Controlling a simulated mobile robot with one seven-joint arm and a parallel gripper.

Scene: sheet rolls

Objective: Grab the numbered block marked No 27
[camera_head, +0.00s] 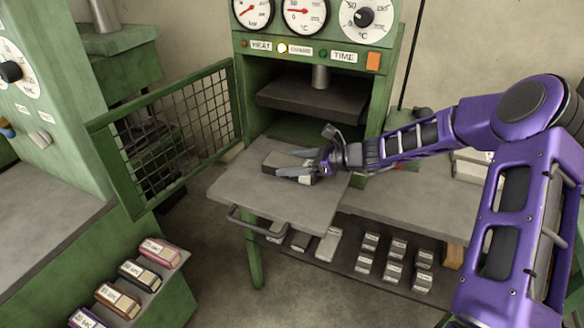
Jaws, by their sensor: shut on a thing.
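My gripper (290,166) is at the end of the purple arm, over the grey pull-out table in front of the press. It is shut on a dark grey block (271,162) at table height. The fingers cover part of this block, and no number can be read on it. I cannot tell whether it touches the table top. Several small grey blocks with pale labels (394,271) stand in rows on the lower shelf. Their numbers are too small to read, so I cannot make out No 27.
The grey table top (235,188) has a front handle (262,222). A green mesh gate (170,130) stands open to the left. The press plate (312,95) hangs above and behind my gripper. Labelled coloured blocks (140,275) sit on a lower left ledge.

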